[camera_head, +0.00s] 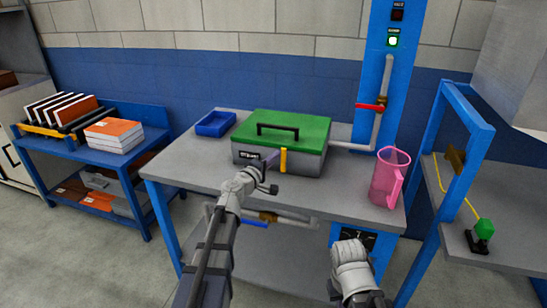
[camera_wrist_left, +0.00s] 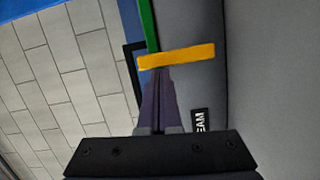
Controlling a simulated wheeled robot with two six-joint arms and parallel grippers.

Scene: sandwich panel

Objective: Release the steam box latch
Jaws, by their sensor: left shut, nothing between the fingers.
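The steam box (camera_head: 308,163) is a grey box with a green lid (camera_head: 290,130) and a black handle, standing on the grey bench. Its yellow latch (camera_head: 283,160) hangs upright on the front face. My left gripper (camera_head: 271,160) is shut and empty, with its purple fingertips just left of the latch. In the left wrist view the shut fingers (camera_wrist_left: 157,75) end at the edge of the yellow latch (camera_wrist_left: 180,56); I cannot tell whether they touch. The lid's green edge (camera_wrist_left: 149,25) shows beyond.
A blue tray (camera_head: 215,124) and a pink jug (camera_head: 389,178) stand on the bench (camera_head: 185,163). A pipe with a red valve handle (camera_head: 370,107) rises behind the box's right. A green lamp (camera_head: 393,41) is lit above. A blue book cart stands left.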

